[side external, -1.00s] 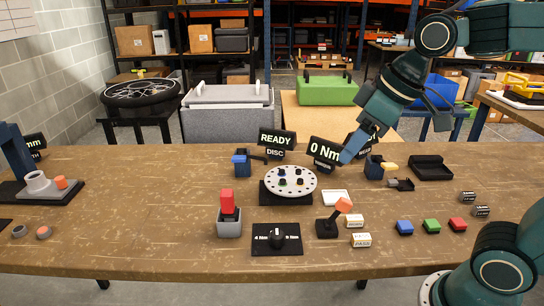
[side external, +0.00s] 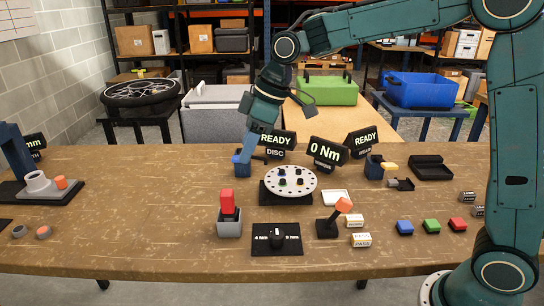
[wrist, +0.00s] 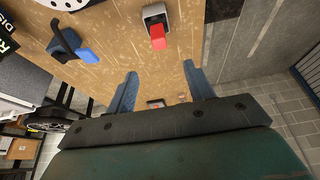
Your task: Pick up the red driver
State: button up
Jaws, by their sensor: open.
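The red driver (side external: 228,202) stands upright with its lower end in a grey holder (side external: 229,229) at the front middle of the bench. In the wrist view the red driver (wrist: 157,40) and the grey holder (wrist: 153,13) lie beyond my fingertips, near the top middle. My gripper (side external: 245,168) is above the bench, behind and slightly right of the driver, pointing down. In the wrist view my gripper (wrist: 160,69) has its two blue fingers wide apart with nothing between them. It is apart from the driver.
A blue tool holder (side external: 240,165) is close to my gripper. A black dial panel (side external: 277,239) and an orange-topped lever (side external: 328,226) are right of the driver. Bare bench lies left of it.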

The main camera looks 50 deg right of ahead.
jog(key=shift+w+a+f, duration=0.2)
jog(key=shift+w, duration=0.15)
send_near(227, 192)
jog(key=shift+x, duration=2.6)
jog(key=shift+f, duration=0.1)
jog(key=shift+x, duration=2.45)
jog(key=shift+c, duration=0.4)
jog(key=c, duration=1)
